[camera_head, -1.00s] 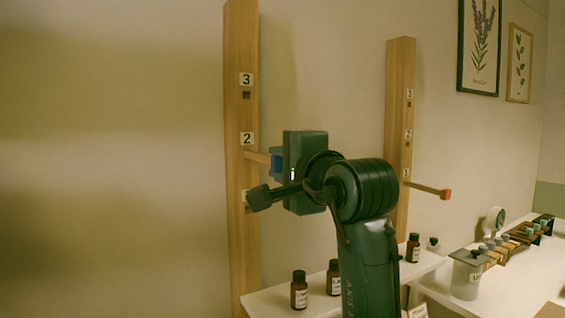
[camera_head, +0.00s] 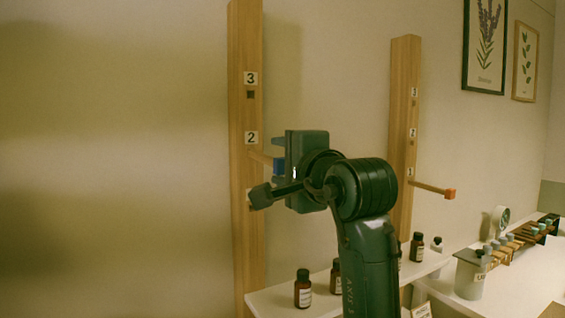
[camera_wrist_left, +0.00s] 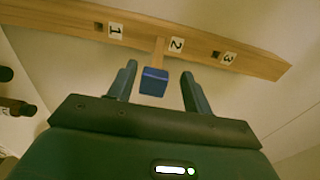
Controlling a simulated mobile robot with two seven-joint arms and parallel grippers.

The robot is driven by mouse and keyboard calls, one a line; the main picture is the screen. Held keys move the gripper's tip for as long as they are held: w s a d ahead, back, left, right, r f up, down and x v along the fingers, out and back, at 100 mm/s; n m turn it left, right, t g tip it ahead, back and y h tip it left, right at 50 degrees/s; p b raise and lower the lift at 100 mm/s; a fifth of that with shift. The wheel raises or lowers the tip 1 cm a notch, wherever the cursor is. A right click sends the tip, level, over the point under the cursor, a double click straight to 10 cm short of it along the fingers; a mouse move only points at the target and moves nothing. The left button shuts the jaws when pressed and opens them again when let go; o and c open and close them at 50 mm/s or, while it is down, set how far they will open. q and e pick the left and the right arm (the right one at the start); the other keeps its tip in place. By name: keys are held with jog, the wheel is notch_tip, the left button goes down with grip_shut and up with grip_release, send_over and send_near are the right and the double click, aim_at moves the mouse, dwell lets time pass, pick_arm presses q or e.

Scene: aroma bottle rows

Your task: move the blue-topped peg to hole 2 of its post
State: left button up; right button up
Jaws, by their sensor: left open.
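The blue-topped peg stands out from the near wooden post (camera_head: 246,215), in the hole just below the number 2 label. Its wooden shaft (camera_head: 260,158) and blue top (camera_head: 278,167) show in the head view. In the left wrist view the blue top (camera_wrist_left: 153,82) lies between the fingers of my left gripper (camera_wrist_left: 158,88), with a gap on each side. My left gripper (camera_head: 279,158) is open and faces the post. Hole 3 (camera_head: 250,95) is empty, and hole 1 (camera_wrist_left: 99,27) shows empty in the wrist view. My right gripper is not in view.
A second post (camera_head: 404,120) behind to the right holds an orange-topped peg (camera_head: 448,194). Brown bottles (camera_head: 303,289) stand on a white shelf (camera_head: 275,300) below my left arm. A grey jar (camera_head: 470,276) stands at right. The wall left of the post is clear.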

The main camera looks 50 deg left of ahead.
pick_arm(q)
jog(key=b+v, duration=0.3)
jog(key=v, duration=1)
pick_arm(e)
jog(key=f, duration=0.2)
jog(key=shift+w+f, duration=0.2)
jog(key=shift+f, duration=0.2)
